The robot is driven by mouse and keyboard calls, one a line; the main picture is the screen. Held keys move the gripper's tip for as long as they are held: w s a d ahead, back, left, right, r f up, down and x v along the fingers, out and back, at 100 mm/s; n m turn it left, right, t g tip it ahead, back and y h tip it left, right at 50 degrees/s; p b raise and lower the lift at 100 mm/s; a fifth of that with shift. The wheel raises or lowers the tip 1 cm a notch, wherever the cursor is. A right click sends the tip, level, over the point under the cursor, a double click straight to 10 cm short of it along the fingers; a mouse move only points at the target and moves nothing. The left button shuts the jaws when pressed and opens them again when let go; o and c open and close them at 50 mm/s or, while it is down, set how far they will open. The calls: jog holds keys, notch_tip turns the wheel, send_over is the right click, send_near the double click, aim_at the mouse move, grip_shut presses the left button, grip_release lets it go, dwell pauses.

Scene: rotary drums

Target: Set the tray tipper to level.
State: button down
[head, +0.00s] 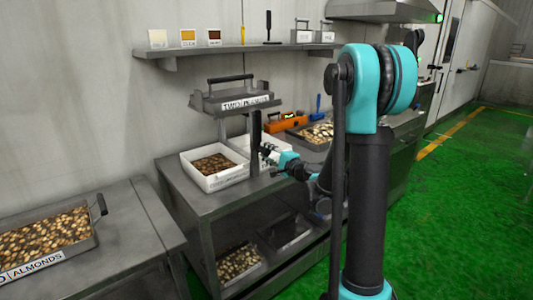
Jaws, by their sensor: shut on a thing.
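The tray tipper (206,104) is a grey metal tray holder with a dark handle at its back and a label starting "TWO" on its front. It stands raised above the bench on a post. Its tray looks close to flat, but I cannot tell a small tilt from this angle. A black upright lever (256,127) stands in front of the post. My gripper (264,149) is at the lower part of this lever, apparently shut on it. The fingertips are small and partly merged with the lever and post.
White bins (213,182) stand under the tipper, one holding brown nuts. An orange tool (287,123) and a tray of pale nuts (318,133) lie behind my gripper. An almond tray (45,240) is on the left bench. A wall shelf (235,50) runs above. Green floor is free at right.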

jog(key=c, duration=1.1)
grip_release()
jog(key=v, duration=1.2)
jog(key=s+a+f+n+g+h, duration=0.35)
jog(key=s+f+n+g, duration=0.4)
jog(key=s+f, duration=0.5)
jog(key=s+d+f+n+g+h, duration=0.1)
jog(key=s+d+f+n+h, duration=0.1)
jog(key=s+d, duration=0.3)
jog(key=s+d+f+n+g+h, duration=0.2)
jog(key=s+d+f+n+h, duration=0.1)
jog(key=s+d+h, duration=0.2)
jog(key=shift+s+d+f, duration=0.25)
jog(key=shift+s+d, duration=0.2)
jog(key=shift+s, duration=0.4)
